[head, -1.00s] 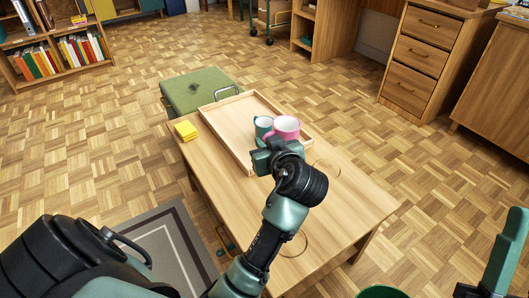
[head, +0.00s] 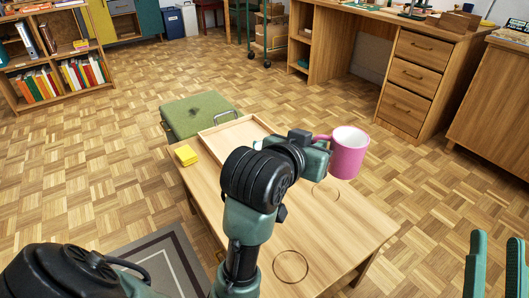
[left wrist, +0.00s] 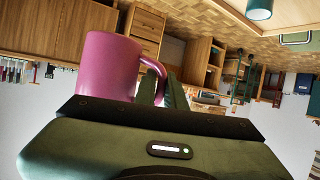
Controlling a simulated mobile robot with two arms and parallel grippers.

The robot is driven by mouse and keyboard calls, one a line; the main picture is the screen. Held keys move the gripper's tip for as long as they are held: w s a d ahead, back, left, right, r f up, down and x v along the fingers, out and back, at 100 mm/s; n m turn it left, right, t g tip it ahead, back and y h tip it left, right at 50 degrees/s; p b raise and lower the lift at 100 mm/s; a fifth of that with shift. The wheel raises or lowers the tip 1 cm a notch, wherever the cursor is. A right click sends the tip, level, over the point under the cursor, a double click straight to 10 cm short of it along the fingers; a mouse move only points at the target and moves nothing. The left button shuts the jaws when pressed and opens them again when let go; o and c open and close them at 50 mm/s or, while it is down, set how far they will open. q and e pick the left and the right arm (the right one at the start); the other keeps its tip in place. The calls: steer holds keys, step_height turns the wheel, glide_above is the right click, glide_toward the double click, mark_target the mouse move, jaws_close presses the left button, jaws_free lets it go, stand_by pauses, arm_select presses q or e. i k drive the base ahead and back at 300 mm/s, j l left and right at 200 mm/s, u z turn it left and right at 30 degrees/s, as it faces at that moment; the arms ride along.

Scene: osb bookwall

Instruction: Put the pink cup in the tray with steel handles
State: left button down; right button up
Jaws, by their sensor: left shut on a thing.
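The pink cup (head: 348,154) is upright in the air over the right side of the table, with its white inside showing. My left gripper (head: 322,143) is shut on its handle. In the left wrist view the pink cup (left wrist: 108,66) also hangs at the jaws, its handle between the fingers. The wooden tray with steel handles (head: 232,134) lies on the table behind my left arm, which hides much of it. One steel handle shows at its far end. A teal cup (left wrist: 259,9) shows by the tray in the left wrist view. My right gripper (head: 496,268) is open and empty at lower right.
The wooden table (head: 350,222) has two dark ring outlines and free room at its front and right. A yellow block (head: 186,155) lies left of the tray. A green stool (head: 196,114) stands behind the table. Drawers (head: 416,75) stand farther back at right.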

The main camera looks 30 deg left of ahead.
mark_target(240, 144)
steer(key=j, duration=0.65)
steer(key=k+j, duration=0.1)
steer(key=j, duration=0.55)
steer(key=i+j+z, duration=0.1)
steer(key=i+j, duration=0.25)
